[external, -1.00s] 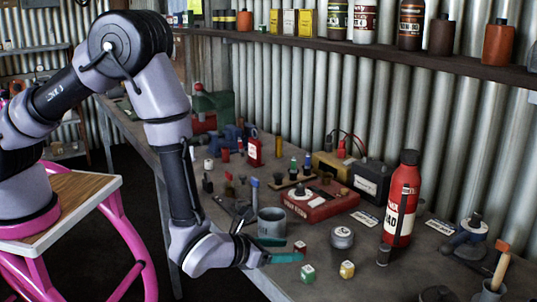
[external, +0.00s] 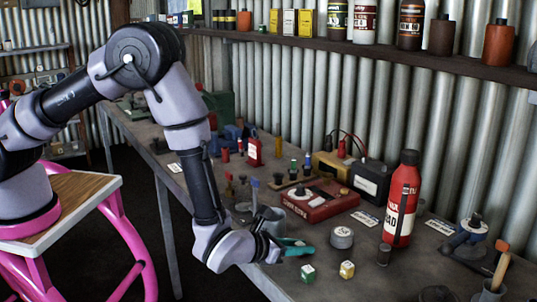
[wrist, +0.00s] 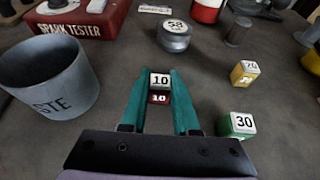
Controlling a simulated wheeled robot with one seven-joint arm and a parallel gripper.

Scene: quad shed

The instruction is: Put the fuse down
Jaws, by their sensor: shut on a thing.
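My gripper (wrist: 160,90) has teal fingers and is shut on a small cube fuse (wrist: 160,80) with a white face marked 10 and a red lower part. In the external view my gripper (external: 299,249) is low at the front of the bench, and its fingers hide most of the fuse. I cannot tell whether the fuse touches the bench. A green fuse marked 30 (wrist: 237,125) stands to the right of my gripper, and a yellow fuse marked 20 (wrist: 244,74) stands farther back. Both also show in the external view, green (external: 307,273) and yellow (external: 347,269).
A grey waste cup (wrist: 45,75) stands close on the left. A red spark tester (external: 318,207) is behind it. A grey round tin (external: 341,238) and a dark small cylinder (external: 384,255) stand farther right, with a red bottle (external: 402,205) behind. Bare bench (wrist: 195,75) lies right of the fingers.

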